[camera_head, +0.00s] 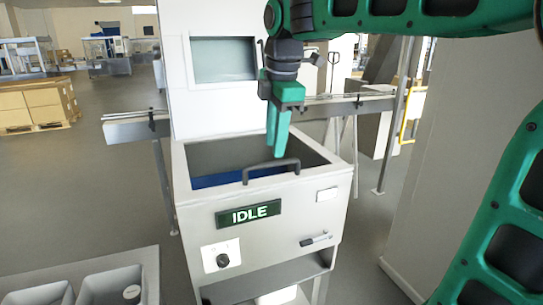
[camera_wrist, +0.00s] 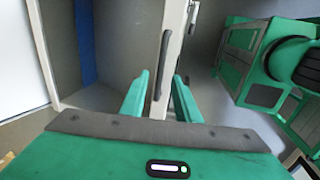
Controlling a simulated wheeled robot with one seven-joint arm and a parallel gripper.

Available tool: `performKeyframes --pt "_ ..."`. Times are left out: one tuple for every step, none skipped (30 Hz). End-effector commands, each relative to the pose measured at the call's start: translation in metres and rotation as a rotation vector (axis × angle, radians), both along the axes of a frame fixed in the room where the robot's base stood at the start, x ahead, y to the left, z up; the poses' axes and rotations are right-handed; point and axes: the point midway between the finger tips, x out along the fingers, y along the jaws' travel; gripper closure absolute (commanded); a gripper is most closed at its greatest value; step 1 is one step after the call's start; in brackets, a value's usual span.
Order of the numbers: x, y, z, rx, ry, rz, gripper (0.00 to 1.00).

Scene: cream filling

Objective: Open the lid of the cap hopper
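The cap hopper (camera_head: 185,140) is the open-looking box on top of the white machine, with grey inner walls and blue at its bottom. I cannot make out a separate lid panel; it may be clear or hard to see. A dark bar handle (camera_head: 271,171) sits along the front upper edge. My gripper (camera_head: 275,153) points down just above the handle. In the wrist view, my gripper (camera_wrist: 160,98) has its green fingers apart, one on each side of the line of the handle (camera_wrist: 163,65) and white front edge. Nothing is held between them.
The machine front carries a green IDLE sign (camera_head: 248,214), a knob (camera_head: 223,260) and a small dark handle (camera_head: 316,239). A screen (camera_head: 223,59) stands behind the hopper. A conveyor rail (camera_head: 345,105) runs right. Grey bins (camera_head: 112,283) stand at lower left.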

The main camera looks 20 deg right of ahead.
Motion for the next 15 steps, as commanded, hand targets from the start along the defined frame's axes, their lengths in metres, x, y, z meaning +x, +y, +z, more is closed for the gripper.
performKeyframes --pt "0.001 0.0 -0.009 0.0 0.004 0.0 0.71" --pt "0.002 0.0 -0.014 0.0 0.003 0.0 0.71" --pt "0.003 0.0 -0.02 0.0 0.003 0.0 0.71" --pt "0.004 0.0 -0.024 0.0 0.003 0.0 0.71" --pt "0.005 0.0 -0.028 0.0 0.003 -0.001 0.71" --pt "0.006 0.0 -0.032 0.0 0.003 -0.001 0.71" --pt "0.006 0.0 -0.034 0.0 0.002 -0.001 0.71" --pt "0.007 0.0 -0.037 0.0 0.001 -0.001 0.71" --pt "0.008 0.0 -0.039 0.0 0.001 -0.001 0.71" --pt "0.008 0.0 -0.041 0.0 0.001 -0.001 0.71" --pt "0.008 0.0 -0.042 0.0 0.001 -0.001 0.71" --pt "0.008 0.0 -0.044 0.0 0.001 -0.001 0.71" --pt "0.008 0.0 -0.044 0.0 0.001 -0.001 0.71" --pt "0.008 0.0 -0.044 0.0 0.001 -0.001 0.71" --pt "0.009 0.0 -0.045 0.0 0.0 -0.001 0.71"
